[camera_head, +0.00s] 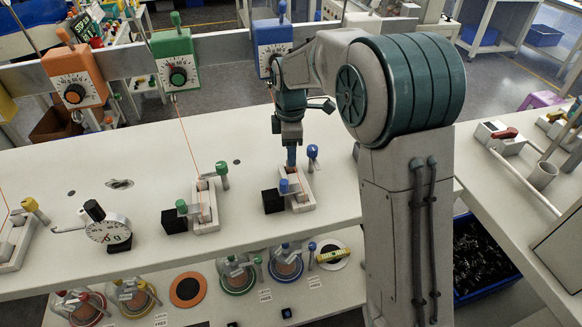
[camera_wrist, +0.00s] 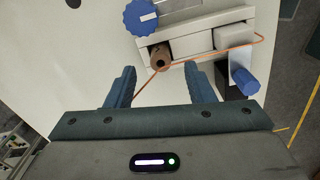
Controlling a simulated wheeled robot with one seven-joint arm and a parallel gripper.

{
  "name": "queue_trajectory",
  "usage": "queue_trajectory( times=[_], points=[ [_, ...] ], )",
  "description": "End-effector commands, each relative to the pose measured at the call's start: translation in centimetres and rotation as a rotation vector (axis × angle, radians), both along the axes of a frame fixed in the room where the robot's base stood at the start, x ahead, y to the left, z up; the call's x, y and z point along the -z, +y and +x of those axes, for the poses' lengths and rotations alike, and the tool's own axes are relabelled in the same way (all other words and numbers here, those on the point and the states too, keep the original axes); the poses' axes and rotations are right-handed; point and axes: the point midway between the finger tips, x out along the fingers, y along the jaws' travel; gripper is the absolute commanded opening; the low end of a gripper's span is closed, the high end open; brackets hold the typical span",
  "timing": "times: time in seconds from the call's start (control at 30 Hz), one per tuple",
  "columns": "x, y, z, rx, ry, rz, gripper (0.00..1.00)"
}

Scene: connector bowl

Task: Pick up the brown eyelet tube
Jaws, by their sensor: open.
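The brown eyelet tube (camera_wrist: 160,57) shows in the wrist view as a short round piece with a dark hole, at the near end of a white slotted block (camera_wrist: 187,42). An orange cord (camera_wrist: 147,84) runs up to the tube. My gripper (camera_wrist: 160,80) is open, with one blue finger on each side of the cord, just short of the tube, and nothing between the fingers but the cord. In the head view my gripper (camera_head: 291,160) points down over the blue-knobbed white block (camera_head: 300,203). The tube cannot be made out there.
A blue knob (camera_wrist: 142,17) and a blue cylinder (camera_wrist: 244,81) flank the block closely. A black cube (camera_head: 273,201) stands left of it. A similar green-knobbed block (camera_head: 206,212) and a round dial gauge (camera_head: 107,230) are farther left. The bench (camera_head: 140,160) has free room between them.

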Motion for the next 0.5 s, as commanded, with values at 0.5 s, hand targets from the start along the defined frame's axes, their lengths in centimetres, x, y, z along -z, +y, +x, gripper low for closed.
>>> queue_trajectory(
  times=[0.5],
  points=[
    [3.1, -0.1, -0.1, 0.001, -0.001, -0.001, 0.4]
  ],
)
